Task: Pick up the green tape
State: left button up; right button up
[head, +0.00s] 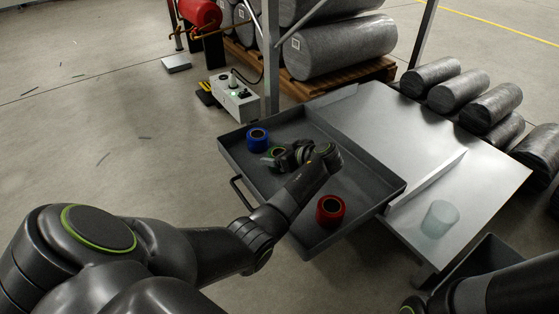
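The green tape (277,152) is in the dark grey tray, near its left part, and only a bit of its green edge shows. My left gripper (273,157) is down in the tray right at the green tape and hides much of it. I cannot tell whether its fingers are open or shut on the tape. My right arm comes in at the bottom right, but its gripper does not show.
The tray (228,156) has raised walls and a handle. A blue tape (258,146) stands close behind the green one, and a red tape (331,216) stands near the front right. A translucent cylinder (440,218) stands on the metal table (400,120).

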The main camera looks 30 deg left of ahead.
pick_arm(q)
jog(key=c, duration=0.8)
jog(key=shift+r, duration=0.1)
